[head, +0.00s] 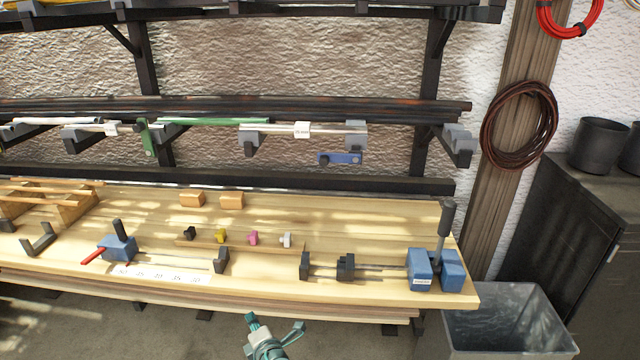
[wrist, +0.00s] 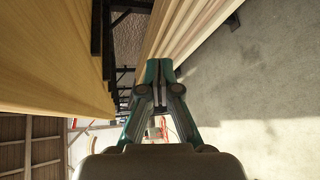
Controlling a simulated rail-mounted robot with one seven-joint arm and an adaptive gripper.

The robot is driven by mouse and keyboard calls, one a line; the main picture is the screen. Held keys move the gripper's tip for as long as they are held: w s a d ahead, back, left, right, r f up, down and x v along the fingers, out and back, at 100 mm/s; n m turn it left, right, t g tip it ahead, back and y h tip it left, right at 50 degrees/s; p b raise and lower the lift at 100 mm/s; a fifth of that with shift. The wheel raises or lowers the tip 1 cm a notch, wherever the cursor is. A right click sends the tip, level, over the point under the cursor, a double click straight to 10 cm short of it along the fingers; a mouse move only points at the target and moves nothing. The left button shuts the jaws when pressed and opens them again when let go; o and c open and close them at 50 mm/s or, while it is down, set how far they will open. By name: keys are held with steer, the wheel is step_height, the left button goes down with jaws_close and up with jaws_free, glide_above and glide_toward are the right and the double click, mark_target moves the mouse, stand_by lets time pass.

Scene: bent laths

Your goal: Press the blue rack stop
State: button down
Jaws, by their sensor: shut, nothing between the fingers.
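My gripper (head: 252,319) is teal and sits low in front of the bench, well below and left of the blue stop. In the wrist view my gripper (wrist: 159,66) has its fingers together with nothing between them. The blue stop cannot be made out in the wrist view.
A green stop (head: 147,138) hangs at the rack's left. Thin rods with a white tag (head: 302,130) lie above the blue stop. The wooden bench (head: 380,220) carries blue clamps (head: 437,270), a tall lever and small knobs. A grey bin (head: 510,320) stands at right.

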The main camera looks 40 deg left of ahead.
mark_target(339, 160)
steer(key=s+a+r+n+g+y+p, duration=0.2)
steer(key=s+a+r+n+g, duration=0.3)
steer(key=s+r, duration=0.55)
step_height(339, 160, up, 9)
steer(key=w+d+n+t+p, duration=0.2)
steer(key=t+p, duration=0.2)
steer(key=t, duration=0.1)
steer(key=w+d+r+t+h+p, duration=0.3)
steer(key=w+d+r+t, duration=0.3)
steer(key=w+d, duration=0.2)
steer(key=w+d+r+t+h+p, duration=0.2)
steer(key=w+d+r+t+p, duration=0.2)
steer(key=w+d, duration=0.4)
step_height(339, 160, up, 2)
steer(key=shift+w+d+t+h, duration=0.25)
steer(key=shift+w+t+h, duration=0.25)
steer(key=shift+t, duration=0.4)
steer(key=shift+w, duration=0.15)
steer(key=w+a+r+p, duration=0.4)
steer(key=w+r+p, duration=0.2)
steer(key=w+p, duration=0.1)
steer(key=shift+w+r, duration=0.15)
steer(key=shift+w, duration=0.75)
